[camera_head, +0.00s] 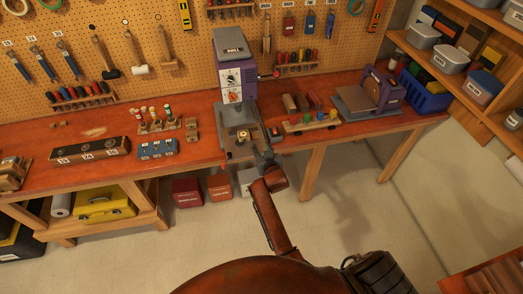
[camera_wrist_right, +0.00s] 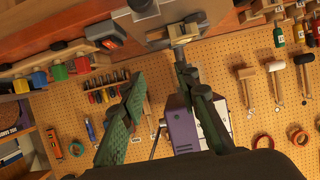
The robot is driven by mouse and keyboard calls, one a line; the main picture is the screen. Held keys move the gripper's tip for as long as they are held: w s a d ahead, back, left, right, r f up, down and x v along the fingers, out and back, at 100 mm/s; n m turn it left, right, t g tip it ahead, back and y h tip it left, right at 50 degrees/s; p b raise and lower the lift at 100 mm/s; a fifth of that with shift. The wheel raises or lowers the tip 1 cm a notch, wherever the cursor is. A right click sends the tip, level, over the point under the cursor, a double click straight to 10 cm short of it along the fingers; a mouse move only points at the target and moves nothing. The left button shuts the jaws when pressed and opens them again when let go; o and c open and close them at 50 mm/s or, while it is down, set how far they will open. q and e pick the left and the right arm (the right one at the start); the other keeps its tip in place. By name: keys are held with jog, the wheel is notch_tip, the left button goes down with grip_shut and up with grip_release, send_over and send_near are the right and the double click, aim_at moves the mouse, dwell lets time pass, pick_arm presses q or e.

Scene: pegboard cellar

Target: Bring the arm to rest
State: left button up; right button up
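My right arm (camera_head: 272,215) reaches forward to the front edge of the wooden workbench (camera_head: 205,155). Its gripper (camera_head: 265,160) is in front of the drill press (camera_head: 232,78), near the press's base. In the right wrist view the two green fingers of this gripper (camera_wrist_right: 158,75) are spread apart with nothing between them. That view is upside down, with the press (camera_wrist_right: 183,132) and a small vise (camera_wrist_right: 182,32) beyond the fingers. A small yellowish piece (camera_head: 243,135) sits on the press's base. My left gripper is not in view.
A coloured-block rack (camera_head: 310,124) and disc sander (camera_head: 382,88) stand right of the press. A blue block (camera_head: 157,149) and long drilled block (camera_head: 90,150) lie left. Red boxes (camera_head: 187,192) stand below. Pegboard (camera_head: 150,15) backs the bench. The floor in front is clear.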

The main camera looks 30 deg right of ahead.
dwell(0.3)
jog(key=s+d+f+g, duration=0.2)
jog(key=s+f, duration=0.2)
jog(key=s, duration=0.6)
jog(key=s+d+f+g, duration=0.2)
jog(key=s+f, duration=0.3)
jog(key=s, duration=0.4)
jog(key=s+a+f+n+g+y, duration=0.1)
jog(key=s+a+n+g, duration=0.15)
jog(key=s, duration=0.95)
jog(key=s+a+f+n+g+y, duration=0.1)
jog(key=s+g, duration=0.2)
jog(key=s, duration=0.9)
notch_tip(320, 180, down, 34)
jog(key=a+r+g+b, duration=0.1)
jog(key=b, duration=0.5)
jog(key=s+f+b, duration=0.2)
jog(key=s+f, duration=0.8)
jog(key=f, duration=0.3)
jog(key=s+f+g+b, duration=0.1)
jog(key=s+f+b, duration=0.2)
jog(key=s+f, duration=0.8)
notch_tip(320, 180, down, 2)
jog(key=shift+a+f+n+y+b, duration=0.1)
jog(key=shift+a+n+y+b, duration=0.2)
jog(key=shift+n+y, duration=0.1)
